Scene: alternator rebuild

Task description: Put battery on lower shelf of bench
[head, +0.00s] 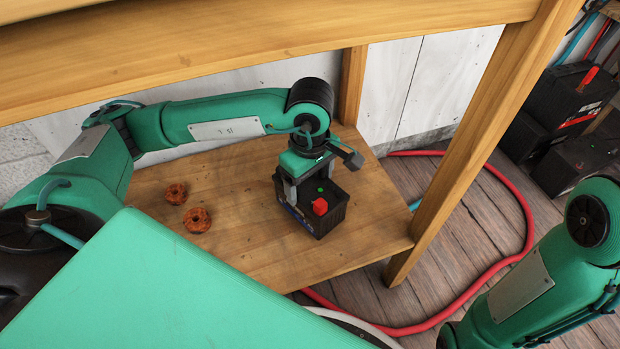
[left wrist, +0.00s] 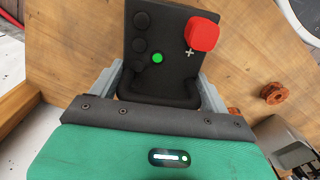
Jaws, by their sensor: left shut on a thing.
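The battery (head: 312,208) is a black box with a red terminal cap and a green dot on top. It is upright at the lower shelf (head: 255,255) of the wooden bench, near the shelf's right end. My left gripper (head: 305,185) reaches it from above and is shut on it. In the left wrist view the battery (left wrist: 160,55) sits between the two grey fingers, its red cap at upper right. Whether its underside fully rests on the shelf is hard to tell. My right gripper is out of view; only part of that arm shows at lower right.
Two rusty ring-shaped parts (head: 197,220) lie on the shelf left of the battery. A bench leg (head: 480,140) stands to the right, and the bench's upper beam (head: 250,45) runs overhead. A red hose (head: 520,215) lies on the floor. More black batteries (head: 560,110) stand at far right.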

